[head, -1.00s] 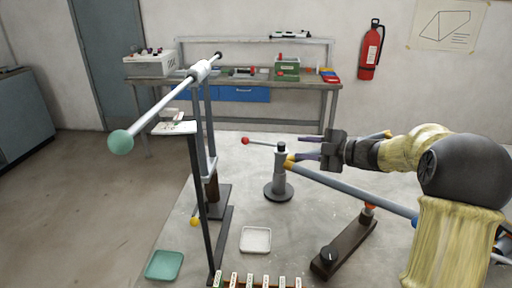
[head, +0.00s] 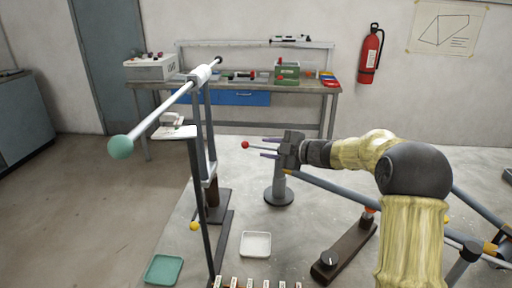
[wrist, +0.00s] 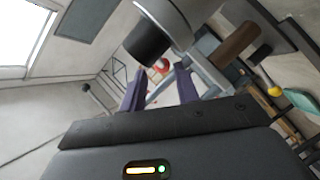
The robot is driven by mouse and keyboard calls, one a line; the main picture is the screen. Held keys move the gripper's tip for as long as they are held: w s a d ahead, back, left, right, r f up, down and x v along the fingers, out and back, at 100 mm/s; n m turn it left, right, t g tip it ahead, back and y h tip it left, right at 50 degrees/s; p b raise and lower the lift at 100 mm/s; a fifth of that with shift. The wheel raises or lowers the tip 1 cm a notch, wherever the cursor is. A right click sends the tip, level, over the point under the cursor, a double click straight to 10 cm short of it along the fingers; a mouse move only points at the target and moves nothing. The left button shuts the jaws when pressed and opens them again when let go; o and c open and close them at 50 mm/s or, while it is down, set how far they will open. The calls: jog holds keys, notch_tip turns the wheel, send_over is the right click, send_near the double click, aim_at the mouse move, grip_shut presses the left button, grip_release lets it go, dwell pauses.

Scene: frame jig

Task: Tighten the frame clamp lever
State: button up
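The clamp lever ends in a red ball (head: 245,145) and belongs to a grey post on a round base (head: 279,197). My gripper (head: 266,147) is open, with its purple fingers pointing left toward the ball, which shows just beyond the tips. My gripper hides the post's top and most of the lever rod in the head view. In the wrist view, red (wrist: 158,66) shows between the spread fingers (wrist: 158,88), and the post's black cap (wrist: 148,43) is close above them. I cannot tell whether the fingers touch the lever.
Blue-grey frame tubes (head: 335,187) run right from near the post, below my arm. A dark upright stand with a white bar and green ball (head: 121,147) rises at left. A white tray (head: 256,244), a green tray (head: 163,269) and a brown block with a knob (head: 345,250) lie in front.

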aim_at(258, 147)
jog(key=x, duration=0.5)
jog(key=shift+w+a, duration=0.1)
